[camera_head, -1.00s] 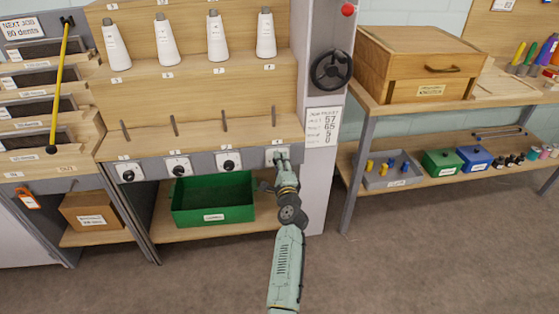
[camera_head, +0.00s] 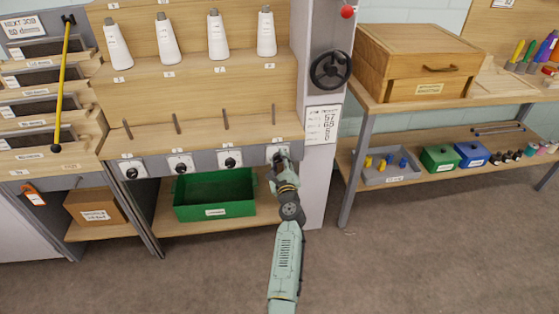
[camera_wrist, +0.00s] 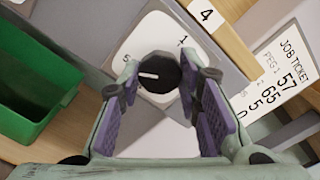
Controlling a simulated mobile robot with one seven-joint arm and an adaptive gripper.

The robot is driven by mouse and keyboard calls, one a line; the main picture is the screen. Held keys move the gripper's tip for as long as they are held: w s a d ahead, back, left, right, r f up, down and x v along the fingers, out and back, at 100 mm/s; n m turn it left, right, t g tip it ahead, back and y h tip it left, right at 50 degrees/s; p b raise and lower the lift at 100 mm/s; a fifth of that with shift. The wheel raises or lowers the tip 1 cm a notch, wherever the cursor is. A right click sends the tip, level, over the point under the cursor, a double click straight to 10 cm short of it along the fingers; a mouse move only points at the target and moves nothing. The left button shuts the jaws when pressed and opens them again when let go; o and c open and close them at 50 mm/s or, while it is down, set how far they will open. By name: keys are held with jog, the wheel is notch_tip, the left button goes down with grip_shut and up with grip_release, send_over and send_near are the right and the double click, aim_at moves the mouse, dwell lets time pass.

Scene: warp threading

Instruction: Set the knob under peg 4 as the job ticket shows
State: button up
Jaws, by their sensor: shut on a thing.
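The knob under peg 4 is a black round knob (camera_wrist: 157,72) with a white pointer line, on a white dial plate (camera_wrist: 160,32) tilted in the wrist view. The marks 5 and 1 show on the plate; the line lies on the knob's left side, roughly toward the 5 side. My gripper (camera_wrist: 158,88) is shut on this knob, a purple-padded finger at each side. In the head view my gripper (camera_head: 280,160) hides most of that dial. The job ticket (camera_head: 322,124) hangs right of it, listing 57, 65, 5 and 0; it also shows in the wrist view (camera_wrist: 283,75).
Other knobs (camera_head: 180,164) sit in a row to the left, below thin pegs (camera_head: 225,120). A green bin (camera_head: 215,194) stands on the shelf below, close to my gripper's left. A grey post and black handwheel (camera_head: 330,69) stand at the right.

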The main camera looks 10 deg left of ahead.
dwell(0.4)
jog(key=o, duration=1.2)
jog(key=shift+c, duration=0.2)
jog(key=shift+s, duration=0.1)
jog(key=v, duration=1.1)
jog(key=shift+s+d, duration=0.2)
jog(key=shift+s, duration=0.15)
